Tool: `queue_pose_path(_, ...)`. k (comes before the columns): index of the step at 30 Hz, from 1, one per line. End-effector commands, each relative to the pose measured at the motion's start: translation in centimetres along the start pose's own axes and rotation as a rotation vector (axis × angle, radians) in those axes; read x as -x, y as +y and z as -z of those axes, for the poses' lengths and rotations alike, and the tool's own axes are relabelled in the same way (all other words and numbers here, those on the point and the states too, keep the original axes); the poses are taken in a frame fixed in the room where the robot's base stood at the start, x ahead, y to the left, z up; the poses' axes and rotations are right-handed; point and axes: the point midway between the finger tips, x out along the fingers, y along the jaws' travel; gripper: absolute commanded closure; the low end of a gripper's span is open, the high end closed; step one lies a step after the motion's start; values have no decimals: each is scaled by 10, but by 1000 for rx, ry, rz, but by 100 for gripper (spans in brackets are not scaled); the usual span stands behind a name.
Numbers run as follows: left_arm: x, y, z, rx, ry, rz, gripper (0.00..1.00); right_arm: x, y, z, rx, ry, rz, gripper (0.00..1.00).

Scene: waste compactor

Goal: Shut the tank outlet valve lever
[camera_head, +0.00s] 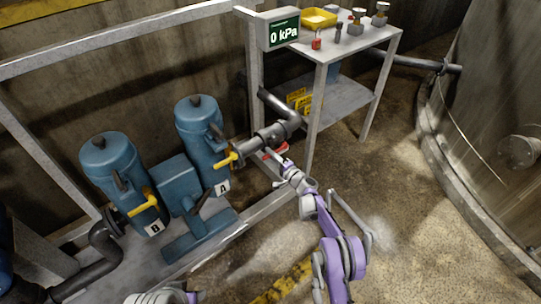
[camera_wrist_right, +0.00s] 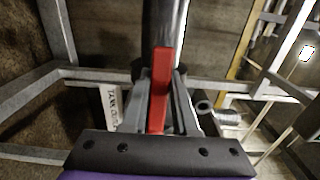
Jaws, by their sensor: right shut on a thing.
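The red tank outlet valve lever (camera_wrist_right: 161,75) stands between the two fingers of my right gripper (camera_wrist_right: 160,100) in the right wrist view, along a dark pipe (camera_wrist_right: 180,28). The fingers are shut on it. In the head view my right gripper (camera_head: 281,166) reaches in low beside the table leg, and a bit of the red lever (camera_head: 277,149) shows just past it. The valve body is mostly hidden.
Blue filter units A (camera_head: 200,130) and B (camera_head: 122,170) with yellow levers stand at left. A gauge (camera_head: 280,29) reads 0 kPa. A grey table (camera_head: 345,50) holds a yellow tray (camera_head: 319,18) and small parts. A large tank (camera_head: 490,120) is at right, with open floor before it.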

Motion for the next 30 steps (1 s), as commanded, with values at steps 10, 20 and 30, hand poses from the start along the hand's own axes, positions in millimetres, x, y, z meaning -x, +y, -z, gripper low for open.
queue_pose_path(10, 0, 0, 0, 0, 0, 0, 50, 0, 0, 0, 0, 0, 0, 100)
queue_pose_path(20, 0, 0, 0, 0, 0, 0, 50, 0, 0, 0, 0, 0, 0, 100)
queue_pose_path(30, -8, 0, -2, 0, -2, 0, 50, 0, -6, 1, -86, 1, 0, 100)
